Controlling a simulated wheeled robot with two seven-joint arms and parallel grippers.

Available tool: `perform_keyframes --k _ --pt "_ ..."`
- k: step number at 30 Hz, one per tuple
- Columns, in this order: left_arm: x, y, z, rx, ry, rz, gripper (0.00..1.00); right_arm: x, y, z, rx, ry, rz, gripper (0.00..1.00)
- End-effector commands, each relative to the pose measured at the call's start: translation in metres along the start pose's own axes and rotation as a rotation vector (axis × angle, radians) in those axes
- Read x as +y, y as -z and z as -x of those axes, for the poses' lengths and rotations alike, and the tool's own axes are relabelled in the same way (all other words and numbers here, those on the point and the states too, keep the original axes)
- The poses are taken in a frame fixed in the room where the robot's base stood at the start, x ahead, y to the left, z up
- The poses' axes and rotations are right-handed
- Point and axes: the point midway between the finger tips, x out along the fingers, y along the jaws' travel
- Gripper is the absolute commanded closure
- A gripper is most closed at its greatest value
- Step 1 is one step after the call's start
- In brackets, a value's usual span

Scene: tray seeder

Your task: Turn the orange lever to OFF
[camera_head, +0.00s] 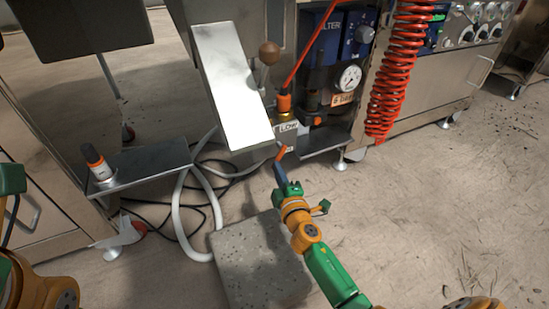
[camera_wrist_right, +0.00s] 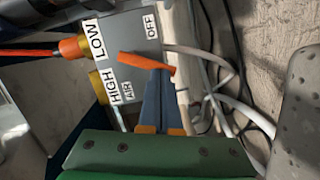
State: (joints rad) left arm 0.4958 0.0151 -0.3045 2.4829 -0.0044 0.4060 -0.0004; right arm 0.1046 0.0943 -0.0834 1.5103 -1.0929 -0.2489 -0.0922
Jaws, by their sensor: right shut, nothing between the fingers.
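The orange lever (camera_wrist_right: 145,63) is on a grey valve box (camera_wrist_right: 130,36) with labels LOW, HIGH AIR and OFF. In the right wrist view its free end points right and slightly down, below the OFF label (camera_wrist_right: 151,25). In the head view the lever (camera_head: 281,153) shows small under the LOW label (camera_head: 288,127). My right gripper (camera_head: 279,168) is just below the lever. Its blue fingers (camera_wrist_right: 158,78) are shut with nothing between them, and their tips lie at the lever's lower side; I cannot tell whether they touch. My left gripper is outside the view.
A red coiled hose (camera_head: 395,75) and a pressure gauge (camera_head: 348,78) are right of the valve. A metal chute (camera_head: 232,85) slopes down at its left. White hoses (camera_head: 182,205) run to the floor beside a grey block (camera_head: 257,258). The floor at the right is clear.

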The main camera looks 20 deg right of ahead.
Motion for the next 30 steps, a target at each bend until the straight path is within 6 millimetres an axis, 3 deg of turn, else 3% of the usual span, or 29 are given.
perform_keyframes --k 30 --pt "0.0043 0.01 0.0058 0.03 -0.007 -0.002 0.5 -0.0036 -0.0087 -0.0018 0.0 -0.039 0.193 1.0"
